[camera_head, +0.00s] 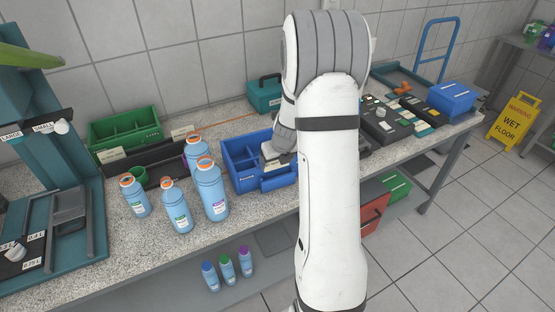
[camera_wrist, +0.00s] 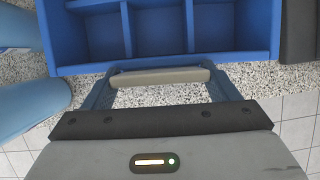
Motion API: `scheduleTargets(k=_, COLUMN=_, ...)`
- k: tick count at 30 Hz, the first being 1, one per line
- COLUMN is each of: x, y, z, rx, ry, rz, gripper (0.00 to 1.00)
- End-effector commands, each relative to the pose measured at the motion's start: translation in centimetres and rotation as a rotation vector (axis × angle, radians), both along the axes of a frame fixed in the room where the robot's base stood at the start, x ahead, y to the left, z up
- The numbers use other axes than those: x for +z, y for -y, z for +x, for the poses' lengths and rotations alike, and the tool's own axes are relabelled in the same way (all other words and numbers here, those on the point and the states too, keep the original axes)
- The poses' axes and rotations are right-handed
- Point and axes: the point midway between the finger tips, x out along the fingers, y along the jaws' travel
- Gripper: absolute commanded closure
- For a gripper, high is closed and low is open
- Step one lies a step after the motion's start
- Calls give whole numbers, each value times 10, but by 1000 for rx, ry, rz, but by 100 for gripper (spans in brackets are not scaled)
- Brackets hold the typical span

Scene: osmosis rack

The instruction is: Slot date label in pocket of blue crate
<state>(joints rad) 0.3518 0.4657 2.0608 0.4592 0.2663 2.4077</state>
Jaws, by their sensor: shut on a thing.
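The blue crate (camera_head: 233,178) stands on the speckled bench, open at the top and divided into compartments. Its front wall and compartments fill the top of the wrist view (camera_wrist: 165,48). My gripper (camera_wrist: 161,80) is shut on a pale grey-beige strip, the date label (camera_wrist: 160,77), held by its ends between the two fingers. The label lies across, just in front of the crate's front wall. A thin blue edge shows right behind the label; I cannot tell whether the label is in the pocket. In the head view my gripper (camera_head: 277,151) is at the crate's front right, and the label is not clear.
Several light-blue bottles (camera_head: 211,190) with orange caps stand close left of the crate. A green divided crate (camera_head: 124,130) is at the back left, a teal box (camera_head: 264,95) behind. Dark trays with small items (camera_head: 400,118) and another blue box (camera_head: 452,97) are on the right.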

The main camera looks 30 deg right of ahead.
Motion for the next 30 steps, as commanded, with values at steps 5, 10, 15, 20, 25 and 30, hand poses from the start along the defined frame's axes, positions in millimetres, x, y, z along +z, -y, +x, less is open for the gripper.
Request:
scheduleTargets(k=5, x=1, y=0, z=0, rx=-1, ry=0, rz=0, gripper=41)
scheduleTargets(k=10, x=2, y=0, z=0, rx=-1, ry=0, rz=0, gripper=41)
scheduleTargets(k=15, x=3, y=1, z=0, rx=-1, ry=0, rz=-1, gripper=41)
scheduleTargets(k=20, x=3, y=1, z=0, rx=-2, ry=0, rz=0, gripper=41)
scheduleTargets(k=25, x=3, y=1, z=0, rx=-2, ry=0, rz=0, gripper=41)
scheduleTargets(k=30, x=3, y=1, z=0, rx=-2, ry=0, rz=0, gripper=7)
